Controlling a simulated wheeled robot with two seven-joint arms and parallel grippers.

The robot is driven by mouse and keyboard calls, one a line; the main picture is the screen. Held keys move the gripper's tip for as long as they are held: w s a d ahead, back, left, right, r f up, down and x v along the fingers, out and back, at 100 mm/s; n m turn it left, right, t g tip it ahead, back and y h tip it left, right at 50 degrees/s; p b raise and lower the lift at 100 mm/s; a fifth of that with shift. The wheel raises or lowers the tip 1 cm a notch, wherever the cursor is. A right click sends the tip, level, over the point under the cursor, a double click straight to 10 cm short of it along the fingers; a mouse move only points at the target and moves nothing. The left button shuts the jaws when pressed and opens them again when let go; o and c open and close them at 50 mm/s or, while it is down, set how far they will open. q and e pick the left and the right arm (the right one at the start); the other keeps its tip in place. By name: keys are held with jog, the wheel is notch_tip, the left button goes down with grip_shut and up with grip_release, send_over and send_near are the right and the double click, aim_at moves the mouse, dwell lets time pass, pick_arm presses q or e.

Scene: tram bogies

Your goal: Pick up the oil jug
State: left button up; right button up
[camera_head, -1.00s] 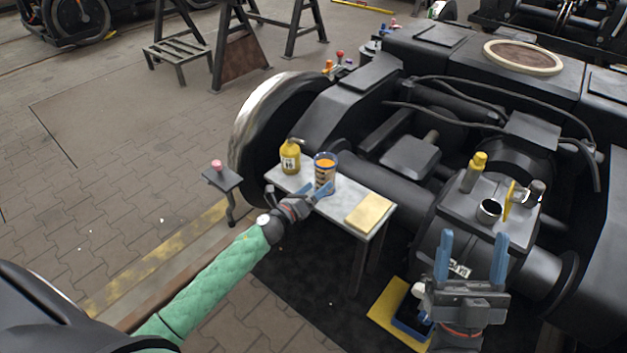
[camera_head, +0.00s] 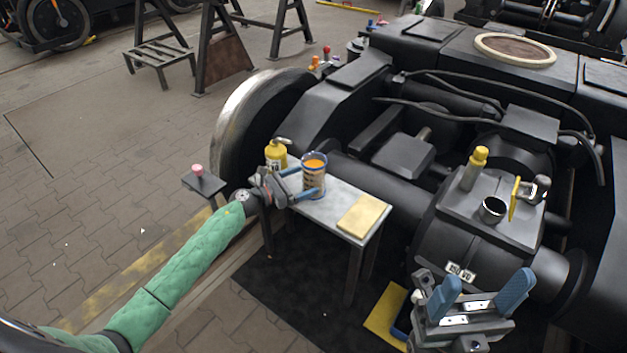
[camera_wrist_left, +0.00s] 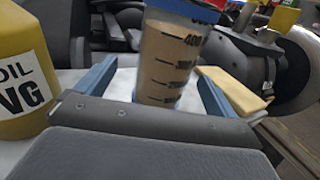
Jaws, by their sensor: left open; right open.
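A clear graduated jug (camera_head: 314,174) with a blue rim and brownish-orange contents stands upright on the small grey table (camera_head: 335,213). My left gripper (camera_head: 304,182) is open around it. In the left wrist view the jug (camera_wrist_left: 167,60) is between the two blue fingers, with visible gaps at both sides. A yellow container (camera_head: 276,155) stands just left of it; the left wrist view shows its label with "OIL" and "VG" on the yellow container (camera_wrist_left: 20,50). My right gripper (camera_head: 480,292) is open and empty at the lower right.
A tan pad (camera_head: 362,216) lies on the table's right part. The black bogie frame (camera_head: 350,85) and wheel (camera_head: 240,115) rise behind the table. A yellow-capped bottle (camera_head: 474,168) and a metal cup (camera_head: 492,209) stand on the bogie at right. Paved floor is open at left.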

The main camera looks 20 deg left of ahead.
aim_at(314, 177)
pick_arm(q)
jog(key=x, duration=0.4)
jog(key=shift+d, duration=0.35)
jog(key=shift+s, duration=0.1)
jog(key=shift+c, duration=0.4)
jog(key=c, duration=1.1)
jog(key=shift+o, duration=0.2)
jog(key=shift+r, duration=0.2)
